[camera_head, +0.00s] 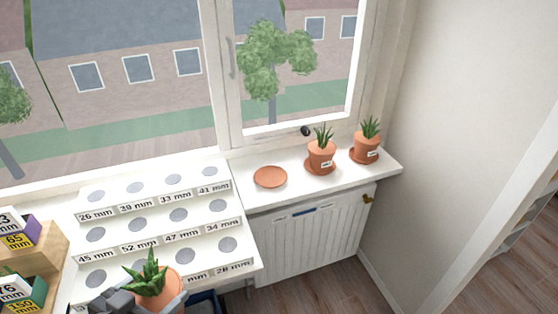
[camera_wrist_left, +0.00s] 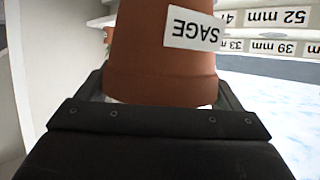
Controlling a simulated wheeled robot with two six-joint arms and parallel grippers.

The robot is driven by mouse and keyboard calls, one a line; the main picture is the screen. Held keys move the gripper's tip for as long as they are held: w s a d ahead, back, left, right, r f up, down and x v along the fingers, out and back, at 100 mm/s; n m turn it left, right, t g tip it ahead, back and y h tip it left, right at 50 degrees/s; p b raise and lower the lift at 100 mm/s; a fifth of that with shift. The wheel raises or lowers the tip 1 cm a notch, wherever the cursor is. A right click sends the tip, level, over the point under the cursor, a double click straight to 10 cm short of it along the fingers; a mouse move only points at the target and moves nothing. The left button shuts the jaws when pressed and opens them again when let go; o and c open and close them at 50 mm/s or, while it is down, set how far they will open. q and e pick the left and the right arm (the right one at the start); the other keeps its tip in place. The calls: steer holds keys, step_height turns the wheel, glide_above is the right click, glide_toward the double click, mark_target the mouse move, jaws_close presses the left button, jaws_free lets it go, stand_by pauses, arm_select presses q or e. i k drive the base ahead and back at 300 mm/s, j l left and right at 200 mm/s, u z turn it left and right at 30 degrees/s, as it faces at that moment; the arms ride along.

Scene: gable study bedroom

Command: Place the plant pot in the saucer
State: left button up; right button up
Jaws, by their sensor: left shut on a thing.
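A terracotta plant pot (camera_head: 160,287) with a spiky green plant is at the bottom of the head view, in front of the stepped rack. My left gripper (camera_head: 138,302) is shut on this pot. In the left wrist view the pot (camera_wrist_left: 150,65) bears a white label reading "SAGE" and sits between the fingers of my left gripper (camera_wrist_left: 160,100). An empty terracotta saucer (camera_head: 270,177) lies on the white sill to the right of the rack, apart from the held pot. My right gripper is not in view.
Two potted plants (camera_head: 321,154) (camera_head: 367,146) stand in saucers right of the empty saucer. The white stepped rack (camera_head: 155,222) carries grey discs and millimetre labels. A wooden stand (camera_head: 45,250) with small boxes is at the left. The window is behind.

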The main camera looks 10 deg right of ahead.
mark_target(271, 178)
steer(key=i+l, duration=0.25)
steer(key=l, duration=0.15)
steer(key=i+l, duration=0.25)
steer(key=l, duration=0.15)
steer(key=i+l, duration=0.2)
steer(key=l, duration=0.15)
steer(key=i+l, duration=0.25)
steer(key=l, duration=0.15)
steer(key=i+l, duration=0.25)
steer(key=l, duration=0.15)
